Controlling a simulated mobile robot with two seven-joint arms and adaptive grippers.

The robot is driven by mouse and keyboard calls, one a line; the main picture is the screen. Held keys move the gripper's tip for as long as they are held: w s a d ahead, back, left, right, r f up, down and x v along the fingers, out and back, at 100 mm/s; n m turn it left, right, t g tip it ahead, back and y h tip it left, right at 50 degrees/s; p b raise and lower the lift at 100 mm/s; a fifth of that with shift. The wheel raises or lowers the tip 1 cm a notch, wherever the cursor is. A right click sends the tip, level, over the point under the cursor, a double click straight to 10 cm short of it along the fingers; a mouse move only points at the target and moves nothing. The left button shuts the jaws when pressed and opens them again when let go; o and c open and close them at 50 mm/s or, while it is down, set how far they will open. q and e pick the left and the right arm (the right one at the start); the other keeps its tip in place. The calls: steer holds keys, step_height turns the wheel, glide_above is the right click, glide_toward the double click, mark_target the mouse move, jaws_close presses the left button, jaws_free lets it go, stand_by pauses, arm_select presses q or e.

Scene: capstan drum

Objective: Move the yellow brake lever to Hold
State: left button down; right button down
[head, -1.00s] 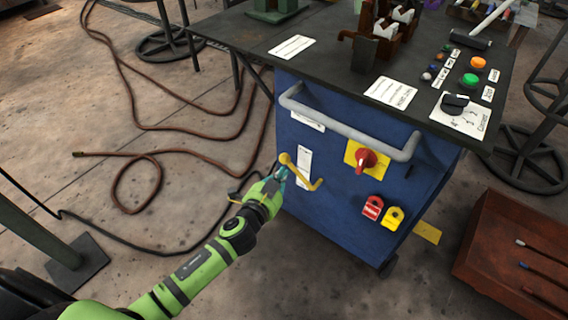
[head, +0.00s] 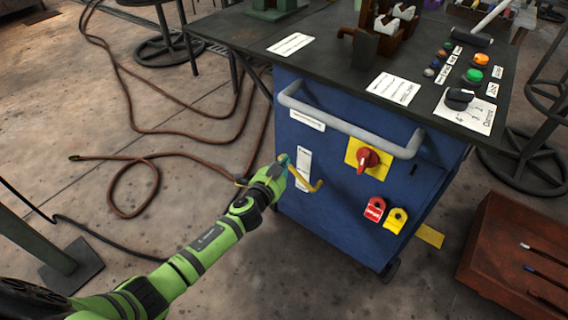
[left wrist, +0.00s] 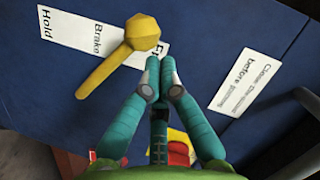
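The yellow brake lever (head: 304,182) is on the blue cabinet front. In the left wrist view its round hub (left wrist: 143,31) sits over a white label reading Hold (left wrist: 45,24), Brake and a partly covered "Fr". Its arm (left wrist: 104,73) slants down-left there, beside the label. In the head view the arm slants down-right and my gripper hides the hub. My left gripper (head: 283,163) is at the hub. In the left wrist view its teal fingertips (left wrist: 158,66) are together just below-right of the hub, with nothing visible between them. I cannot tell whether they touch it. My right gripper is out of view.
A grey rail handle (head: 345,124) juts out above the lever. A red rotary switch (head: 367,159) and red and yellow tags (head: 385,213) are to its right. A reddish-brown box (head: 515,255) stands at the right. A brown hose (head: 165,157) lies on the floor at left.

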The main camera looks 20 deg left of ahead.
arm_select(q)
steer(key=shift+w+a+f+n, duration=0.1)
steer(key=shift+a+f+n, duration=0.15)
steer(key=shift+n, duration=0.05)
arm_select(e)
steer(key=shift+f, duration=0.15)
